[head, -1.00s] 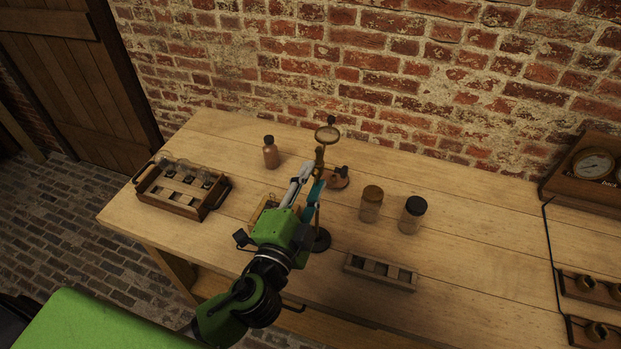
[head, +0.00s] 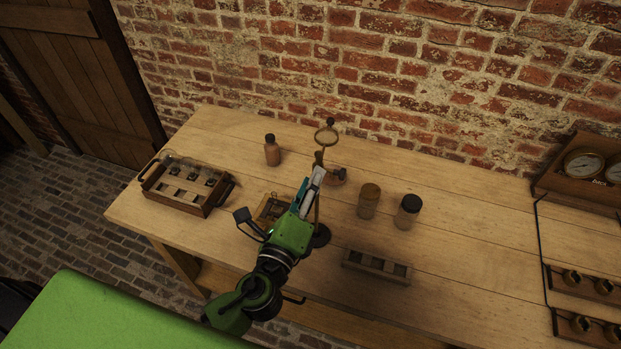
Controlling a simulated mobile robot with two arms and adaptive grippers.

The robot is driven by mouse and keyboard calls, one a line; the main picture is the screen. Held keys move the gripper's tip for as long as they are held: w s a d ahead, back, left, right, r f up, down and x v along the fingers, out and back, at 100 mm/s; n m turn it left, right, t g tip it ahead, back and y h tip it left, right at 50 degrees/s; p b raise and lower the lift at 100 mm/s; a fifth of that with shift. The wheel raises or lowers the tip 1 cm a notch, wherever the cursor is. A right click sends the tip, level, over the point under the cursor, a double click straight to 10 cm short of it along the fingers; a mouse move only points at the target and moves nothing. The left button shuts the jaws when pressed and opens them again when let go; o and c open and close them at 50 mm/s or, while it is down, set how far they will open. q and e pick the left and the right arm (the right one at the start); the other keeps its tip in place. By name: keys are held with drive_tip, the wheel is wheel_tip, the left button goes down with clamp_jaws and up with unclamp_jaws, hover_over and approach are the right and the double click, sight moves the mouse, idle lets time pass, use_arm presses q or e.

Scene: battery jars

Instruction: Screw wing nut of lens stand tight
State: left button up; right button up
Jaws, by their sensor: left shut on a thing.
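The lens stand has a round lens ring (head: 327,135) at its top, a thin brass post below it and a dark round base (head: 321,236) on the table. My left gripper (head: 318,172) reaches up to the post just below the ring. Its fingers are closed together on something at the wing nut's height. The wing nut itself is too small and too hidden by the fingers to make out. My green gripper body covers much of the lower post. My right gripper is not in view.
A wooden carrier with jars (head: 187,206) stands at the left of the table (head: 440,205). A brown bottle (head: 272,152), two lidded jars (head: 368,203) (head: 407,213) and a slotted wooden rack (head: 376,267) surround the stand. A gauge box (head: 575,175) stands at the right.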

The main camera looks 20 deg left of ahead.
use_arm(q)
drive_tip(key=shift+w+r+m+p, duration=0.15)
drive_tip(key=shift+m+p, duration=1.05)
drive_tip(key=shift+m, duration=1.9)
drive_tip(key=shift+r+m+p, duration=0.15)
drive_tip(key=shift+m+p, duration=1)
drive_tip(key=shift+m, duration=1.95)
drive_tip(key=shift+a, duration=0.1)
drive_tip(key=o, duration=1.1)
drive_tip(key=shift+c, duration=0.2)
drive_tip(key=shift+o, duration=0.3)
drive_tip(key=shift+f, duration=0.15)
drive_tip(key=shift+f, duration=0.1)
